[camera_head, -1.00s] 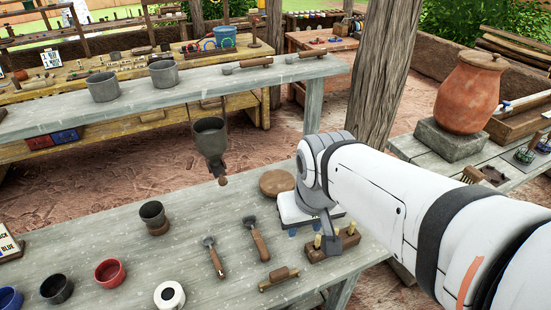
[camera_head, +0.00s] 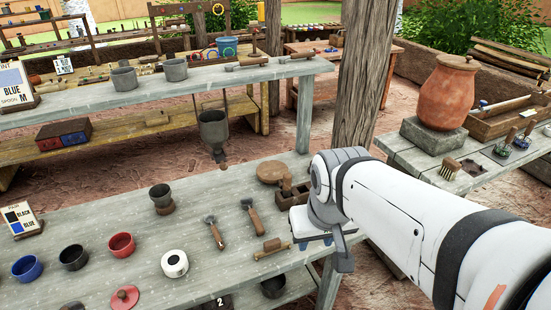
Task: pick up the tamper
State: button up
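I cannot tell for certain which tool is the tamper. A small wooden block tool with a handle along its top (camera_head: 272,246) lies on the near grey table, left of my gripper. An upright wooden-handled tool (camera_head: 253,42) stands at the back, beyond the raised grey shelf. My gripper (camera_head: 315,242) hangs over the right end of the near table, its fingers mostly hidden by my wrist. I see nothing held in it, and its opening is unclear.
Two wooden-handled tools (camera_head: 250,215) lie on the near table (camera_head: 80,225). A wooden post (camera_head: 362,80) rises behind my arm. A clay jar (camera_head: 446,92) stands right.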

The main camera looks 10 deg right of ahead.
aim_at(287, 177)
jog(key=z, duration=0.05)
jog(key=i, duration=0.5)
jog(key=u, duration=1.4)
jog(key=k, duration=1)
jog(key=z, duration=0.85)
jog(key=i, duration=1)
jog(key=z, duration=0.05)
